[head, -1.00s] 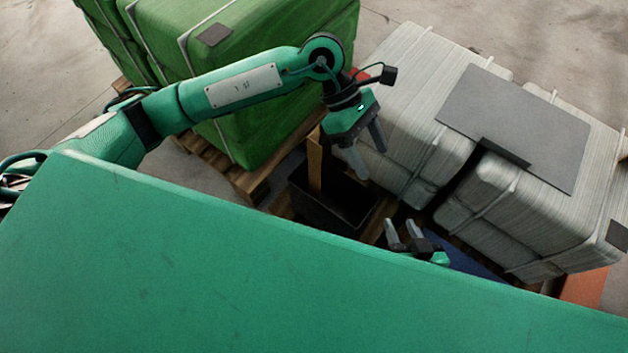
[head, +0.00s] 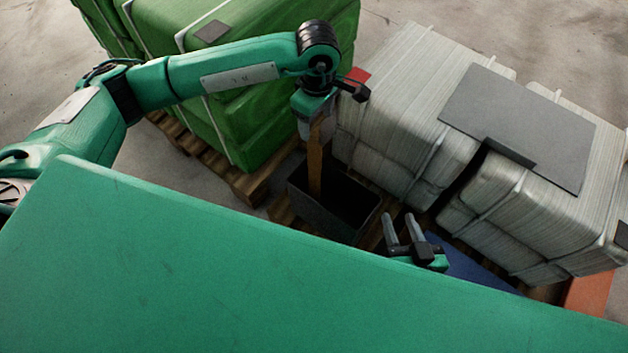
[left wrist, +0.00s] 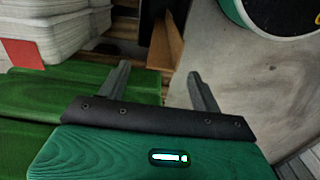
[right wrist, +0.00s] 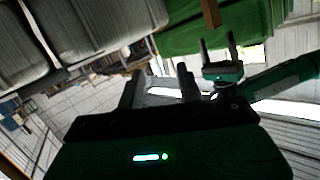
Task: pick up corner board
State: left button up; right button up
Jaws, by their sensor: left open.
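The corner board is a brown upright strip (head: 315,165) standing in a dark open bin (head: 352,226) in the head view. My left gripper (head: 314,130) is open, pointing down at the board's upper end. In the left wrist view the board (left wrist: 170,48) appears between the spread fingers (left wrist: 158,82); I cannot tell whether they touch it. In the right wrist view the board's brown end (right wrist: 211,14) shows near my left gripper (right wrist: 218,45). My right gripper (head: 403,232) is open and empty, low to the right of the bin.
Green wrapped stacks (head: 260,110) on a wooden pallet (head: 245,184) stand left of the bin. Pale bundled stacks (head: 400,110) with a grey sheet (head: 525,120) on top stand to the right. A green panel fills the foreground of the head view and hides what lies below.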

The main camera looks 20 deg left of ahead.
aim_at(315, 134)
pick_arm(q)
jog(key=f, duration=0.2)
jog(key=f+b, duration=0.1)
jog(key=f, duration=0.1)
jog(key=shift+s+a+f, duration=0.1)
jog(key=shift+s+f, duration=0.05)
jog(key=shift+s, duration=0.05)
jog(key=shift+f, duration=0.55)
jog(key=c, duration=1.4)
pick_arm(e)
jog(key=r+t, duration=0.1)
jog(key=w+r+t, duration=0.1)
jog(key=w+d+r, duration=0.1)
jog(key=r, duration=0.1)
jog(key=shift+w+r+t, duration=0.1)
jog(key=shift+w+t, duration=0.15)
jog(key=shift+t, duration=0.15)
